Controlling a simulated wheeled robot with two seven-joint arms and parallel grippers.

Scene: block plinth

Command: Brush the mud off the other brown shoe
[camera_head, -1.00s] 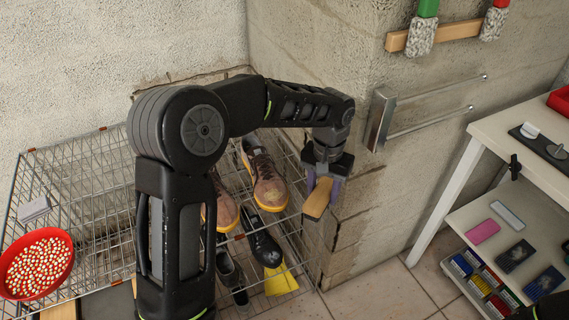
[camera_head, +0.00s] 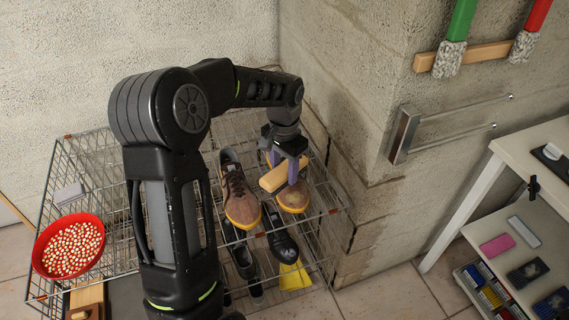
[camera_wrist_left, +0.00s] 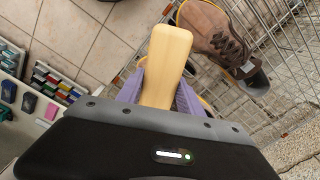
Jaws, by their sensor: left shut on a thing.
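My left gripper (camera_head: 285,168) is shut on a pale wooden brush (camera_head: 273,179), which it holds above the right-hand brown shoe (camera_head: 294,201). That shoe has an orange-yellow sole and a lighter, tan patch on its toe; its middle is hidden by the brush and gripper. The other brown shoe (camera_head: 238,199), with laces, stands beside it on the left on the wire rack and its toe looks cleaner. In the left wrist view the brush (camera_wrist_left: 165,62) sits between the purple fingers, next to the left-hand shoe (camera_wrist_left: 212,30). The bristles are hidden; contact with the shoe cannot be told.
The wire rack (camera_head: 90,152) also bears a red bowl (camera_head: 40,262) of beans. Black shoes (camera_head: 283,246) and a yellow item (camera_head: 294,277) are below. A concrete block wall with a metal towel rail (camera_head: 402,137) stands close on the right; a white table (camera_head: 530,138) is beyond.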

